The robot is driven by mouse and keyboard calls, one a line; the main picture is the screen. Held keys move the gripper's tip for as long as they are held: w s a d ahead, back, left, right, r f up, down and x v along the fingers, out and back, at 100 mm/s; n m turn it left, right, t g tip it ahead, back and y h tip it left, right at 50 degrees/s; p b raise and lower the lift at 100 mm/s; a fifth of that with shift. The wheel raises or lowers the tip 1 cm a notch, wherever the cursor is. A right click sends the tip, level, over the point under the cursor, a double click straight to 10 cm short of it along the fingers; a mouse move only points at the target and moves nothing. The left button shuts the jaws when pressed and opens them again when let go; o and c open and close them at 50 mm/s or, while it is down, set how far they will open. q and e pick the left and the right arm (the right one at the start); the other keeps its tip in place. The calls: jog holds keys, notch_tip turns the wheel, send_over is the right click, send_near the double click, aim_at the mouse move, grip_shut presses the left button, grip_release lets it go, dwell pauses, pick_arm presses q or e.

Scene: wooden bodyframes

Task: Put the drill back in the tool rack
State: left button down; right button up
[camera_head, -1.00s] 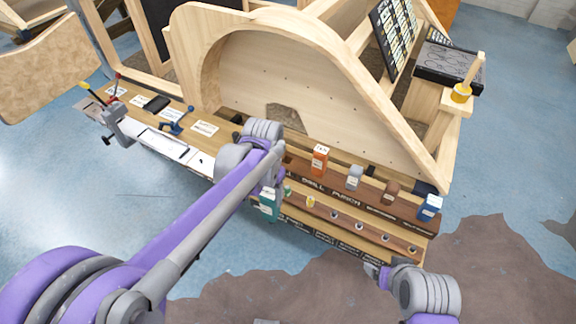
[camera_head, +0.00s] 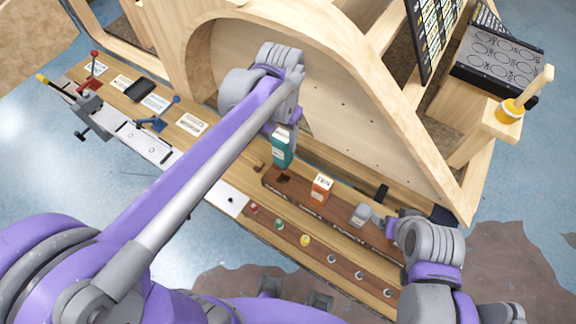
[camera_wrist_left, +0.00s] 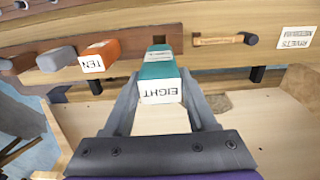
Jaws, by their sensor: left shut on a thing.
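My left gripper (camera_head: 284,128) is shut on a teal block-shaped drill (camera_head: 281,150). In the left wrist view the drill (camera_wrist_left: 158,85) sits between both fingers, its white label reading "EIGHT". The tool rack (camera_head: 330,208) is a brown slotted strip along the wooden bench. An empty square hole (camera_head: 283,179) shows just below the drill in the head view, and a hole (camera_wrist_left: 159,42) also shows beyond it in the wrist view. The drill appears to be above the rack; contact cannot be judged. My right gripper (camera_head: 382,224) is near the rack's right part; its fingers are unclear.
An orange block (camera_head: 321,188) labelled "TEN" and a grey block (camera_head: 361,214) stand in the rack, the grey one close to my right gripper. A row of small coloured pieces (camera_head: 305,240) lies on the lower ledge. A curved wooden panel (camera_head: 345,110) rises behind.

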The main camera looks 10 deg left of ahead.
aim_at(283, 161)
pick_arm(q)
jog(key=shift+f, duration=0.45)
notch_tip(283, 161, down, 5)
jog(key=shift+s+r, duration=0.15)
jog(key=shift+r, duration=0.05)
jog(key=shift+f+b, duration=0.3)
jog(key=shift+f, duration=1.85)
pick_arm(e)
jog(key=shift+s+f, duration=0.3)
jog(key=shift+f, duration=0.1)
pick_arm(q)
jog(key=shift+f, duration=0.4)
jog(key=shift+c, duration=1)
grip_release()
pick_arm(e)
jog(key=shift+s+f, duration=0.1)
jog(key=shift+f, duration=0.25)
